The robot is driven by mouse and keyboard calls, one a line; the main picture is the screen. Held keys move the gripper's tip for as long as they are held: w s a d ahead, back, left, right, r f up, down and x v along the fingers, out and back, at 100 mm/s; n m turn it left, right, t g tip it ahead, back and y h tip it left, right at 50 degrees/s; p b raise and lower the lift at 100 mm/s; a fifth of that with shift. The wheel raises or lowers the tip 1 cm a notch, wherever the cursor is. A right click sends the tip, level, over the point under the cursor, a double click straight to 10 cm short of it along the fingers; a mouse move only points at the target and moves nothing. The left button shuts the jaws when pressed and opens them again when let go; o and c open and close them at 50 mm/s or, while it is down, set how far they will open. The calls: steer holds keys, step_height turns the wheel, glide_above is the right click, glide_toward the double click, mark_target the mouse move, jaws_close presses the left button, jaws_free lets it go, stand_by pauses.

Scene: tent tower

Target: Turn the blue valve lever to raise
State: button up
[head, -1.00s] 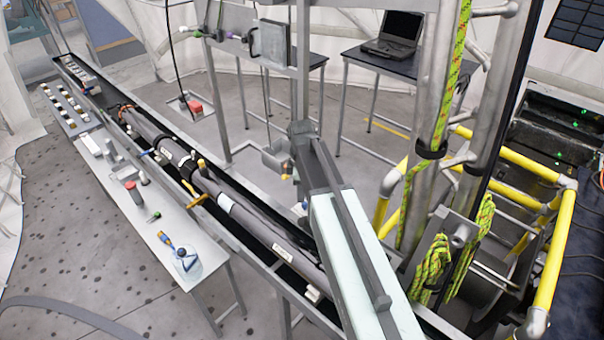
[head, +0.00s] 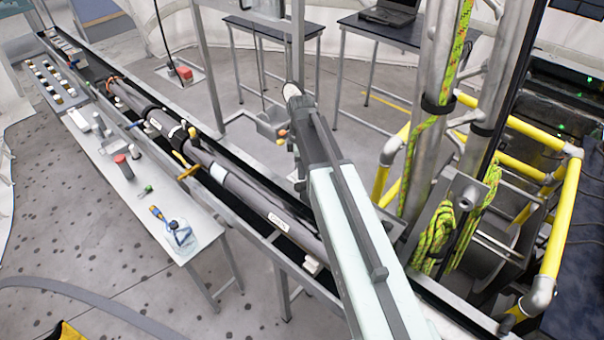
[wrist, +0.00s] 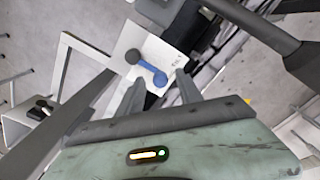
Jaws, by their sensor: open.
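The blue valve lever (wrist: 147,67) shows in the wrist view, on a white plate (wrist: 131,43) with small dark lettering. It lies slanted, with a rounded knob at each end. My gripper (wrist: 158,88) is open, its two grey fingers pointing up the picture towards the lever. The lever appears just beyond and between the fingertips, and nothing is held between them. I cannot tell how far off it is in depth. In the head view my arm reaches up and away from the bottom right; I cannot make out the lever or the fingers there.
A long trough (head: 248,232) with dark tubes runs diagonally along the left of my arm. A bench (head: 120,180) with small items and a clear bottle (head: 182,238) stands beside it. Yellow rails (head: 553,235) and metal posts (head: 431,120) close off the right.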

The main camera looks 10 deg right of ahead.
steer(key=shift+r, duration=0.1)
jaws_close()
steer(key=m, duration=0.1)
steer(key=w+m, duration=0.1)
steer(key=m, duration=0.2)
steer(key=shift+w+a, duration=0.35)
steer(key=shift+a, duration=0.05)
steer(key=shift+w+m, duration=0.5)
steer(key=shift+m, duration=0.75)
steer(key=shift+w+m, duration=0.5)
steer(key=shift+m, duration=0.75)
